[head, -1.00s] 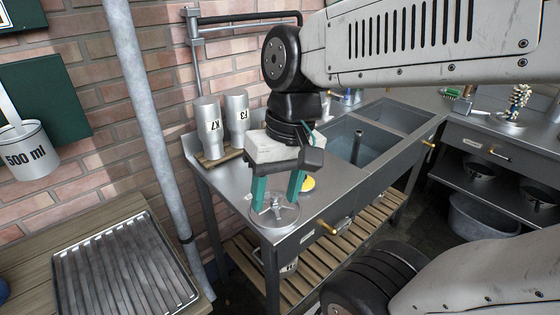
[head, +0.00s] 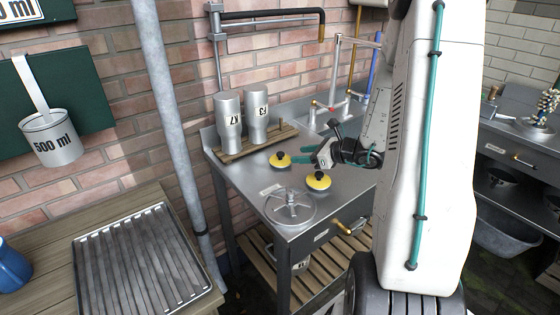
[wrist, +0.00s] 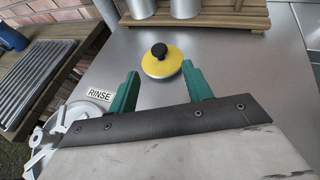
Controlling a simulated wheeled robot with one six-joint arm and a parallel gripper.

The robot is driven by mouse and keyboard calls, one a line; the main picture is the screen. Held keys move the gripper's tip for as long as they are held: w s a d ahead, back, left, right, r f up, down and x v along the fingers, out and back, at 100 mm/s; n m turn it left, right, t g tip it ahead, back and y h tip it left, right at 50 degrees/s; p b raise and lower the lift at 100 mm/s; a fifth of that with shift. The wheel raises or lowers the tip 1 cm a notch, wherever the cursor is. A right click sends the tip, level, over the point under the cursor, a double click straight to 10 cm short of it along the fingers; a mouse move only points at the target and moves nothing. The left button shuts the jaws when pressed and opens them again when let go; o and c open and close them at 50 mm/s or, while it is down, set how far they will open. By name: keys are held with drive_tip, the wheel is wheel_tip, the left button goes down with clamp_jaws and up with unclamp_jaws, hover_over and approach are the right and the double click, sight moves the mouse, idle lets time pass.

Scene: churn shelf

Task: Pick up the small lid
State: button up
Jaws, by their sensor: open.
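Two yellow lids with black knobs lie on the steel counter (head: 345,200). The farther yellow lid (head: 280,161) looks slightly smaller than the nearer yellow lid (head: 319,182). My gripper (head: 299,155) is open, low over the counter, with its teal fingers pointing left toward the farther lid. In the wrist view, one yellow lid (wrist: 161,65) lies just ahead of and between the open fingertips (wrist: 160,72), with nothing held. The other yellow lid is not visible there.
Two grey bottles (head: 242,118) stand on a wooden board (head: 230,155) behind the lids. A round metal piece with a spoked handle (head: 290,208) sits at the front corner, near the RINSE label (wrist: 100,94). A pipe (head: 170,110) rises at left, beside a ribbed tray (head: 140,268).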

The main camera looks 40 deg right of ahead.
sight(280, 158)
drive_tip(key=shift+w+d+f, duration=0.15)
drive_tip(key=shift+w+f, duration=0.05)
drive_tip(key=shift+f, duration=0.05)
drive_tip(key=x, duration=0.7)
drive_tip(key=shift+w+a+r, duration=0.15)
drive_tip(key=shift+a+r, duration=0.1)
drive_tip(key=shift+a, duration=0.1)
clamp_jaws()
